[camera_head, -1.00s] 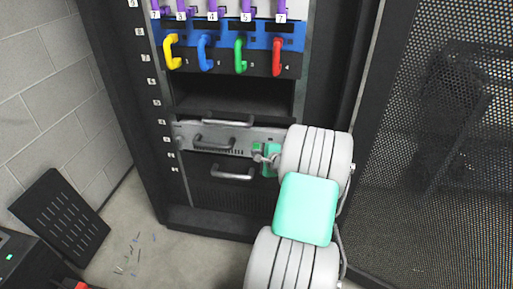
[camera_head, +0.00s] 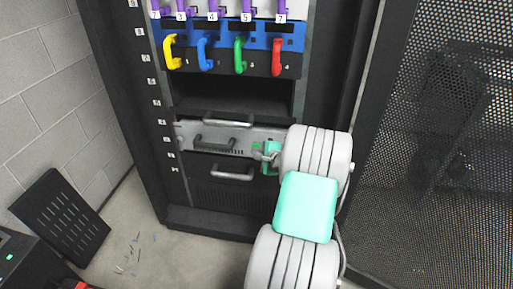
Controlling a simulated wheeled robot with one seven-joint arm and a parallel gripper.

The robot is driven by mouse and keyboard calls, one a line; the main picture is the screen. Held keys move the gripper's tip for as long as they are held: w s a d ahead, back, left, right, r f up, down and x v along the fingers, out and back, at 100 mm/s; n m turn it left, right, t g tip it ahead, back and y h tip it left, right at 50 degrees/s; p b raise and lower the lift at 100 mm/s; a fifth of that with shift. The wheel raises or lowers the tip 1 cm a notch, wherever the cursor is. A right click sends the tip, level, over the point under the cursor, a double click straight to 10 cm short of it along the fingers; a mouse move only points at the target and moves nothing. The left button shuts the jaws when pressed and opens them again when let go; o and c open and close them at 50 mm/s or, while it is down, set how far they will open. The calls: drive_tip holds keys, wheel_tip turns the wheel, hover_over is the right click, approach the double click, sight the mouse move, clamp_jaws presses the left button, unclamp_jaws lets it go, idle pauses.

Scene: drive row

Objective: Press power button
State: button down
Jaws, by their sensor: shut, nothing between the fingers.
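My gripper (camera_head: 262,153) is shut and empty, at the right end of a grey server unit (camera_head: 208,131) in the rack. Its fingertips are at or very near the unit's front face. A small green spot (camera_head: 256,146) shows just beside the fingertips. I cannot tell whether it is the power button or whether the fingers touch it. My wrist and arm hide the right end of the unit.
Above are an empty dark bay (camera_head: 232,95) and yellow, blue, green and red handles (camera_head: 277,57). A drawer handle (camera_head: 232,174) sits below the unit. A perforated door (camera_head: 440,160) stands open at right. A slotted panel (camera_head: 60,217) leans at left; small bits (camera_head: 134,248) litter the floor.

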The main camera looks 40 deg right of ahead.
drive_tip(key=shift+w+d, duration=0.25)
drive_tip(key=shift+d, duration=0.1)
idle(0.5)
drive_tip(key=shift+s+a+p, duration=0.4)
drive_tip(key=shift+s+a, duration=0.15)
drive_tip(key=shift+a, duration=0.1)
drive_tip(key=shift+s+a+p, duration=0.5)
drive_tip(key=shift+s+a, duration=0.25)
drive_tip(key=shift+a, duration=0.25)
drive_tip(key=shift+s+a+p, duration=0.5)
drive_tip(key=shift+s+a, duration=0.25)
drive_tip(key=shift+a, duration=0.25)
